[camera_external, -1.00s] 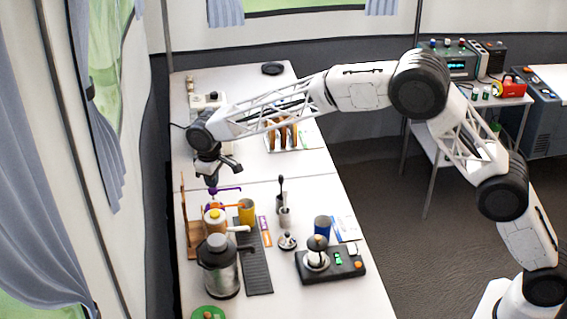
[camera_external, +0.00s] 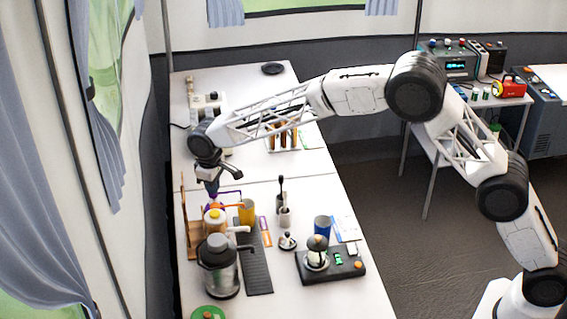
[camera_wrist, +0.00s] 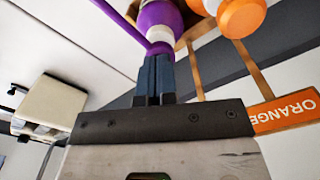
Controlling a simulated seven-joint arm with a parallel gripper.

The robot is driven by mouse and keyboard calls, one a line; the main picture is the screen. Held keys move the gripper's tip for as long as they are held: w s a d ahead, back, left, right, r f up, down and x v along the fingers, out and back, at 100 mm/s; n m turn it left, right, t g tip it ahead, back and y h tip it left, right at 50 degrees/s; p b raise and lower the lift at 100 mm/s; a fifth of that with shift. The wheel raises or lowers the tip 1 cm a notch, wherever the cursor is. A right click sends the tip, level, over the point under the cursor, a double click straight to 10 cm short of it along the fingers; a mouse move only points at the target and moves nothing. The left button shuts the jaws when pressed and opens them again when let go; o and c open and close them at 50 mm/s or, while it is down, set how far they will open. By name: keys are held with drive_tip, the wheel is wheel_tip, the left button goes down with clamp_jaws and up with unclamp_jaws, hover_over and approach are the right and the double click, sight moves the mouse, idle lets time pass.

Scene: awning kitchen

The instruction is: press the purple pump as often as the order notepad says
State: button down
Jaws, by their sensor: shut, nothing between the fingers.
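The purple pump (camera_wrist: 158,15) is at the top of the wrist view, with a white collar and a purple head. In the external view its purple part (camera_external: 229,197) shows just below my gripper (camera_external: 213,188), which hides much of it. My gripper also shows in the wrist view (camera_wrist: 156,62). It is shut, its fingertips together and empty, against or very close to the pump head. A white and blue paper (camera_external: 346,228), possibly the order notepad, lies beside the blue cup. Its writing is too small to read.
An orange pump (camera_wrist: 240,15) and an ORANGE label (camera_wrist: 285,113) are close beside the purple pump. The table behind the gripper has some free room.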

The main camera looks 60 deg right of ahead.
idle(0.4)
drive_tip(key=shift+r, duration=1.7)
drive_tip(key=shift+f, duration=1.8)
drive_tip(key=shift+r, duration=1.8)
drive_tip(key=shift+r, duration=0.1)
drive_tip(key=shift+r, duration=2.9)
